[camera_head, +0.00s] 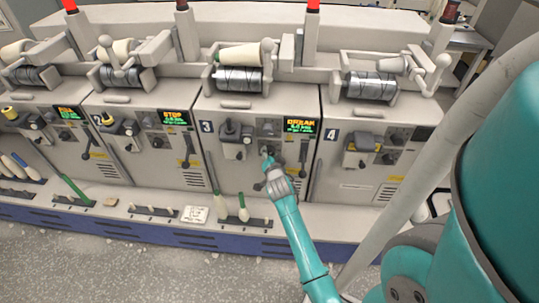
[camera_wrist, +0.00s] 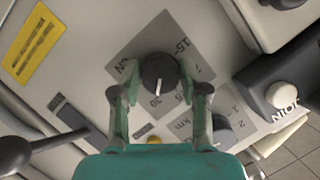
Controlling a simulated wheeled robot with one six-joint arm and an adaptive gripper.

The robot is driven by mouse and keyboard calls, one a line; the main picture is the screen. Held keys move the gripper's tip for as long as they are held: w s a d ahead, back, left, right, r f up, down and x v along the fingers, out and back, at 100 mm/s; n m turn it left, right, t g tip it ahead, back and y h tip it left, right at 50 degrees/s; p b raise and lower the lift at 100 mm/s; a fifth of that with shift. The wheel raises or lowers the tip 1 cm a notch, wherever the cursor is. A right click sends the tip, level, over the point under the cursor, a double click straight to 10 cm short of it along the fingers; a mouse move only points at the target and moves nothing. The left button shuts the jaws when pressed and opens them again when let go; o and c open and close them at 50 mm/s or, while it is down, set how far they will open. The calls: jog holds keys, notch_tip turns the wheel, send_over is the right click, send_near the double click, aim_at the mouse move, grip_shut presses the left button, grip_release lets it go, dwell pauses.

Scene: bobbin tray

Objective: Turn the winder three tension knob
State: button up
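The winder three tension knob is a round black dial (camera_wrist: 159,72) with a white pointer, on a grey scale plate in the wrist view. The pointer points toward the bottom of that picture, near the printed 20 and 30. My gripper (camera_wrist: 159,78) has its two teal fingers spread, one on each side of the knob. Their tips are very close to it; contact is not clear. In the head view my gripper (camera_head: 268,158) is at the front panel of winder three (camera_head: 222,172), and hides the knob.
Winder three's screen (camera_head: 301,126) shows orange and green text. A lever (camera_head: 304,155) hangs right of my gripper. In the wrist view a second black knob (camera_wrist: 222,130) sits near the right finger, with a white-capped button (camera_wrist: 279,95) farther right. Winder four (camera_head: 370,160) stands right.

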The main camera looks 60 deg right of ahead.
jog(key=c, duration=0.5)
jog(key=n+g+h, duration=0.1)
jog(key=n+g, duration=0.1)
jog(key=n, duration=0.2)
jog(key=n+g+h, duration=0.1)
jog(key=n+g, duration=0.2)
jog(key=n, duration=0.2)
jog(key=n+g+h, duration=0.2)
jog(key=n+g, duration=0.1)
jog(key=n, duration=0.1)
jog(key=shift+w+a+n, duration=0.1)
jog(key=shift+w+n, duration=0.1)
jog(key=shift+n, duration=0.1)
dwell(0.4)
dwell(0.4)
jog(key=shift+f, duration=0.1)
jog(key=o, duration=1.2)
jog(key=shift+c, duration=0.2)
